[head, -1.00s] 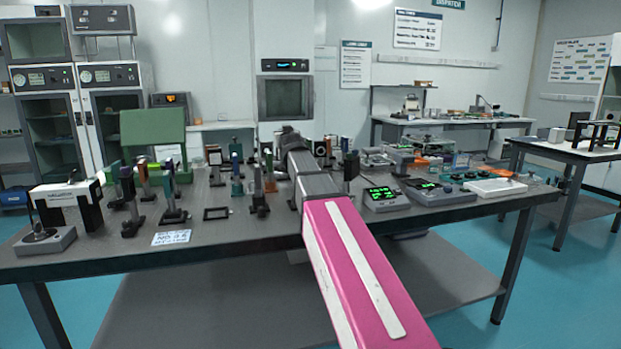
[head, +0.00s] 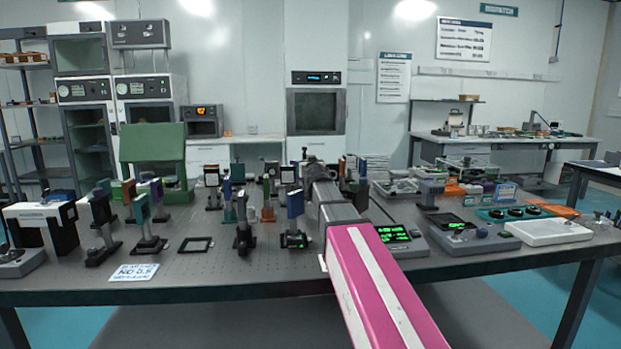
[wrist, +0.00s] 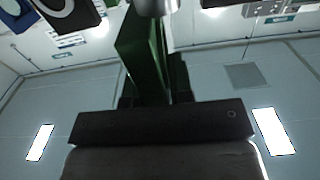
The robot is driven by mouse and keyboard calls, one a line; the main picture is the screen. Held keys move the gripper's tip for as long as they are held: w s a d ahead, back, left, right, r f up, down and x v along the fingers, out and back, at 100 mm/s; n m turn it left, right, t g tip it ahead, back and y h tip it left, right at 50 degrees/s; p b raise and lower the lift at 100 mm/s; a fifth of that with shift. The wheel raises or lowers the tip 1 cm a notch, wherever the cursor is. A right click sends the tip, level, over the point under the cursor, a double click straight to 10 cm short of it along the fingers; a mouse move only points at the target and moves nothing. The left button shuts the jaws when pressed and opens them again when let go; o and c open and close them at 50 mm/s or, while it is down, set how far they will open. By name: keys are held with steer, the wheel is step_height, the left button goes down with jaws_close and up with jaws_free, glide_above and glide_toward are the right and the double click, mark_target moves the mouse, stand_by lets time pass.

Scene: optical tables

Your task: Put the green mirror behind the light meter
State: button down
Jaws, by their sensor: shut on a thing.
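In the wrist view my gripper (wrist: 160,110) is shut on a dark green upright piece (wrist: 140,45), which looks like the green mirror. It stands up from the dark jaws, tilted in the picture; its lower part is hidden. In the head view my arm reaches over the table, and its far end (head: 312,170) is among the mounts at the back; the held piece cannot be made out there. A grey meter with a green lit display (head: 395,234), likely the light meter, stands just right of my pink arm link, which partly covers it.
Several post-mounted optics stand left of my arm, including a blue-faced one (head: 295,204) and a green-faced one (head: 141,208). A second grey instrument (head: 468,236) and a white tray (head: 548,232) are on the right. A black square frame (head: 196,245) lies flat on the optical table (head: 215,275).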

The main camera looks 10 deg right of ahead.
steer(key=shift+f, duration=2.1)
steer(key=c, duration=1)
jaws_free()
